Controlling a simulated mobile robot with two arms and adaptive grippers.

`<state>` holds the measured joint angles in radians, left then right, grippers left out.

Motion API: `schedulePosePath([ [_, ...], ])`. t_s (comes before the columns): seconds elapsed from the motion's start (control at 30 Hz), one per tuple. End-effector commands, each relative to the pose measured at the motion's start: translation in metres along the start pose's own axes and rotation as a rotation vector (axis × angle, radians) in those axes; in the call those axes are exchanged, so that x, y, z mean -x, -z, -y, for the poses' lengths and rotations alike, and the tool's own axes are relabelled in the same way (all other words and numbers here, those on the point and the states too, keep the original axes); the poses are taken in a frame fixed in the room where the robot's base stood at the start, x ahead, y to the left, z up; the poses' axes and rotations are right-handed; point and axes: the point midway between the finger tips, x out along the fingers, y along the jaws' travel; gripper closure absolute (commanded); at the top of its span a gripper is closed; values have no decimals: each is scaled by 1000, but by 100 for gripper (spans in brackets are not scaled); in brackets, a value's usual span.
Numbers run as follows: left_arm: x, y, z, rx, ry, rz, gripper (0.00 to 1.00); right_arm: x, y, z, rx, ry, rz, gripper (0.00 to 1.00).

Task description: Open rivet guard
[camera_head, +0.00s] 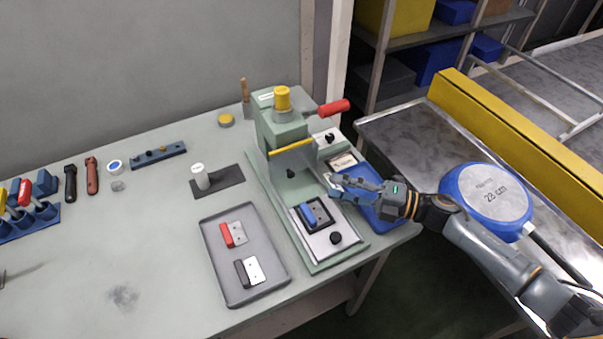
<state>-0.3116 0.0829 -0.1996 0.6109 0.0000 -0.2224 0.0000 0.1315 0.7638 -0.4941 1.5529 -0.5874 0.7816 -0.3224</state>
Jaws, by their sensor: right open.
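The green rivet press (277,127) stands on the workbench, with a yellow cap on top and a red-handled lever pointing right. Its guard (293,158) is a grey panel with a yellow strip along its top edge, on the front of the press. A small black knob (291,174) shows just below the panel. Whether the guard is latched cannot be told. My right gripper (332,186) is open and empty, reaching in from the right. It is to the right of and below the guard, apart from it in the picture. My left gripper is not in view.
A blue tray (389,219) lies under my right gripper. A black-and-blue fixture (314,214) sits on the press base. A grey tray (216,266) with scrapers lies to the left. A blue pan (485,196) rests on the metal table at right. The bench's left front is mostly clear.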

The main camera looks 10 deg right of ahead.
Motion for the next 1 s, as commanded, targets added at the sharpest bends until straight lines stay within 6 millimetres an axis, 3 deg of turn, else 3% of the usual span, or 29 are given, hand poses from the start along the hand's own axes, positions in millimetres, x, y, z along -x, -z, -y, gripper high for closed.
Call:
schedulePosePath([
  [0.2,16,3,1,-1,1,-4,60,-50,0,-5,-2,-4,-1,60],
  [0.43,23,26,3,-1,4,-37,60,-85,0,-2,-2,-2,0,60],
  [0.87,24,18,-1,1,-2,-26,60,-97,0,0,-1,0,1,60],
  [0.9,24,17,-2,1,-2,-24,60,-97,0,0,-1,0,1,62],
  [1.0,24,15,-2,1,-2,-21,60,-97,0,0,-1,0,1,82],
])
